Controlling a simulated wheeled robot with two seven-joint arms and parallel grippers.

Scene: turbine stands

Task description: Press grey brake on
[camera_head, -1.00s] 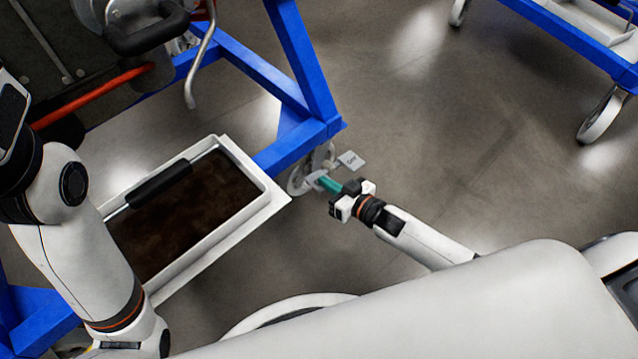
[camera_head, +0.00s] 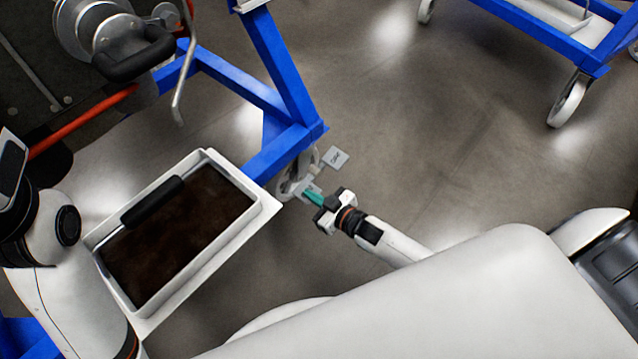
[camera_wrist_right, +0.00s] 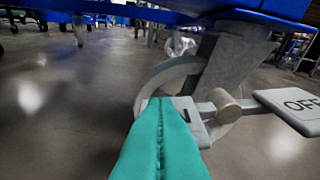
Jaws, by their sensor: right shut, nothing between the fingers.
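A grey caster wheel (camera_head: 284,187) sits under the corner of the blue stand (camera_head: 277,146). Its brake has two grey pedals. The pedal marked OFF (camera_wrist_right: 291,107) sticks out to the right in the right wrist view and also shows in the head view (camera_head: 335,157). The other pedal (camera_wrist_right: 188,117) lies at my fingertips, its lettering mostly hidden by them. My right gripper (camera_head: 314,197) is shut and empty, with teal fingers (camera_wrist_right: 160,108) pointing at this second pedal. They overlap it in view; I cannot tell whether they touch. The left gripper is out of view.
A white tray (camera_head: 262,215) with dark brown contents and a black handle stands left of the wheel. Another blue stand (camera_head: 553,38) on casters is at the upper right. The floor between the stands is clear.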

